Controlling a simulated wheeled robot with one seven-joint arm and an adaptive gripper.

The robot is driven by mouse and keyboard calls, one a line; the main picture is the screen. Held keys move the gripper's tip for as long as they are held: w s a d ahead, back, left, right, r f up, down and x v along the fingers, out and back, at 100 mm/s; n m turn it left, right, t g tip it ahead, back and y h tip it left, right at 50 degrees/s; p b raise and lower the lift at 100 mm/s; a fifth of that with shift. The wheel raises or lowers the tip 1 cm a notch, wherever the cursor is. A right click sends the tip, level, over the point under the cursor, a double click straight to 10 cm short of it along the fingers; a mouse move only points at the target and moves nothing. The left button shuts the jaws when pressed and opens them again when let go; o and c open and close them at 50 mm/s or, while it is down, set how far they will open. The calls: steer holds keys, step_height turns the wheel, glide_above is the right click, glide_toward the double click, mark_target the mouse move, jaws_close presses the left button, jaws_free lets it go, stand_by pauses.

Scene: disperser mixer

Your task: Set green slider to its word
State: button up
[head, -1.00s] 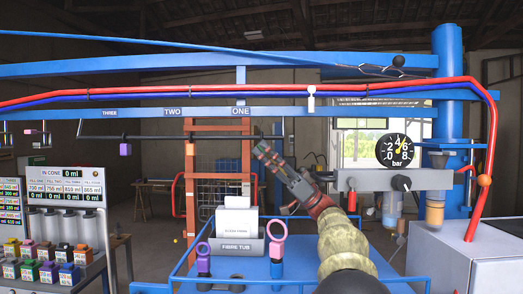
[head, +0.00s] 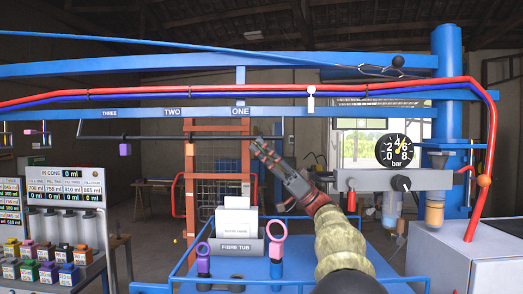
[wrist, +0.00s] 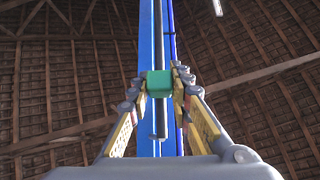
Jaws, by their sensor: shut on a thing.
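The green slider (wrist: 159,83) sits between my fingertips in the wrist view, with the dark rod behind it. In the head view it is hidden by my gripper (head: 257,149), which is shut on it at the right end of the rod (head: 160,136). That spot is just right of the ONE label (head: 240,111). The TWO label (head: 172,111) and THREE label (head: 109,112) lie further left along the blue beam. An orange slider (head: 189,148) hangs between TWO and ONE, and a purple slider (head: 125,149) hangs near THREE.
The fibre tub (head: 236,246) with a white card stands on the blue platform below my arm. A grey box with a pressure gauge (head: 394,150) is right of my gripper. Red and blue hoses run along the beam above. Coloured bottles stand lower left.

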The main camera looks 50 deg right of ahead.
jaws_close()
steer(key=w+a, duration=0.3)
steer(key=w, duration=0.1)
steer(key=shift+w+a+b, duration=0.35)
steer(key=shift+a+b, duration=0.05)
steer(key=shift+b, duration=0.05)
steer(key=o, duration=0.8)
jaws_free()
steer(key=shift+o, duration=0.2)
steer(key=shift+d, duration=0.1)
steer(key=v, duration=0.7)
steer(key=shift+f, duration=0.2)
